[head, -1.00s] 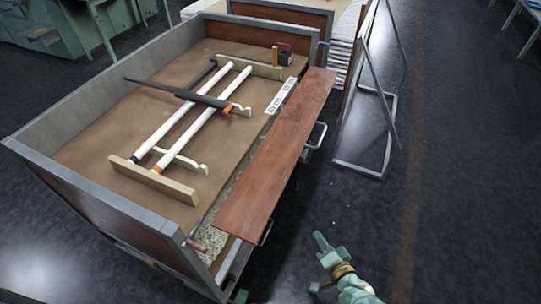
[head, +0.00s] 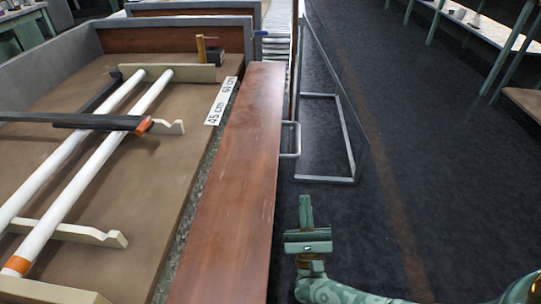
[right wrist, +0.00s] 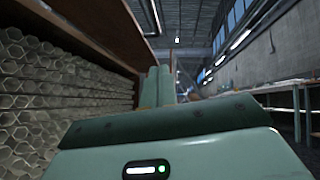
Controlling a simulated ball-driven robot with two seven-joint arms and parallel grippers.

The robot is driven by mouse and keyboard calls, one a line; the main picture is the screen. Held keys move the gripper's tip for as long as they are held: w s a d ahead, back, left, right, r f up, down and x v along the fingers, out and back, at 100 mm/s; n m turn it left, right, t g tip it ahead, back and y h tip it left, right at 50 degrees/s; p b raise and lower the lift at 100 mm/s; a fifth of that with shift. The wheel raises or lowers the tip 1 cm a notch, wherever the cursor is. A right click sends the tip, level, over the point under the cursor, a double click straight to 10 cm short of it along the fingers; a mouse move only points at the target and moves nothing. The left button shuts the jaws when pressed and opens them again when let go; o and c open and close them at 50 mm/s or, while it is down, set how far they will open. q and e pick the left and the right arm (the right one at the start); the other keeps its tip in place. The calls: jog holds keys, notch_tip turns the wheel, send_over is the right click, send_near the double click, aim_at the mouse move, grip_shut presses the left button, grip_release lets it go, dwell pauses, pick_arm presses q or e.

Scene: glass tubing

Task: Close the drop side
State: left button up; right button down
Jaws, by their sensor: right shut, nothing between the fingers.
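The drop side is a long reddish-brown wooden panel (head: 237,165) along the right edge of the cart. It lies folded outward, looking roughly level. A metal handle (head: 297,140) sticks out from its outer edge. In the right wrist view a brown board (right wrist: 75,25), apparently the same panel, overhangs from the upper left. My right gripper (head: 305,205) is to the right of the panel's near half, apart from it and pointing away from me. Its fingers (right wrist: 158,87) are together and empty in the right wrist view. My left gripper is out of view.
White tubes (head: 95,165) rest on notched supports on the cart bed (head: 150,200), with a black bar (head: 75,121) across them. Honeycomb material (right wrist: 60,95) fills the space under the board. A metal frame (head: 345,140) stands ahead on the right. The dark floor right of my gripper is clear.

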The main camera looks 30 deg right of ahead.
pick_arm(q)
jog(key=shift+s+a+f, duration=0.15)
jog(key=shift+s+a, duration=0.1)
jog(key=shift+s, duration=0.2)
pick_arm(e)
jog(key=s+a+r+x, duration=0.1)
jog(key=r+x, duration=0.1)
jog(key=x, duration=1)
jog(key=shift+a+r, duration=0.15)
jog(key=shift+a, duration=0.05)
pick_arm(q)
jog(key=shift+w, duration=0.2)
